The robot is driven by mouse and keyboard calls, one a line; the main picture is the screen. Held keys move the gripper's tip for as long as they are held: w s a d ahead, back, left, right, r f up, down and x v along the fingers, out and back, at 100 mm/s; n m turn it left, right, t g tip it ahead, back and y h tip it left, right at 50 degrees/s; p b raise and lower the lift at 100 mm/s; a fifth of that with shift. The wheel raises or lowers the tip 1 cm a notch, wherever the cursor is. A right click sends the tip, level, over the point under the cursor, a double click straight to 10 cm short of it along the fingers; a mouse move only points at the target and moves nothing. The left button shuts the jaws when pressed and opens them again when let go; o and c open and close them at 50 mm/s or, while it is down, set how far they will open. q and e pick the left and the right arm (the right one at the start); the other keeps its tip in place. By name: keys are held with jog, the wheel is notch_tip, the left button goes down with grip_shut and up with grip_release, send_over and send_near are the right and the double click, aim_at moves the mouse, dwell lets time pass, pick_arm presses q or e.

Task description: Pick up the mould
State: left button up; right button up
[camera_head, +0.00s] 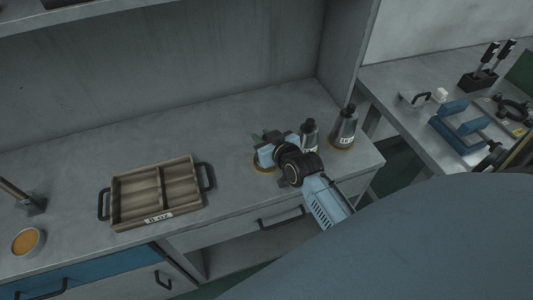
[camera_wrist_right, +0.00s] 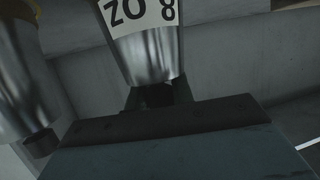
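Two metal bottle-shaped pieces with dark knobs, which look like the moulds, stand near the right end of the bench in the head view. The nearer-left mould (camera_head: 309,135) is partly covered by my right wrist. The right mould (camera_head: 344,126) stands clear on an orange-brown disc. My right gripper (camera_head: 268,151) is low over another such disc (camera_head: 262,166), left of both moulds. In the wrist view a labelled mould (camera_wrist_right: 148,52) shows knob-down just beyond the gripper's dark edge, with a second metal body (camera_wrist_right: 25,80) to its left. My left gripper is out of view.
A divided tray (camera_head: 157,194) with black handles lies left on the bench. A small cup with orange contents (camera_head: 27,242) stands at the far left. A side table at the right holds a blue frame (camera_head: 460,125) and tools. The bench between tray and gripper is clear.

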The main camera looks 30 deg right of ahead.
jog(key=shift+f, duration=0.1)
grip_shut()
jog(key=shift+s+f, duration=0.15)
dwell(0.7)
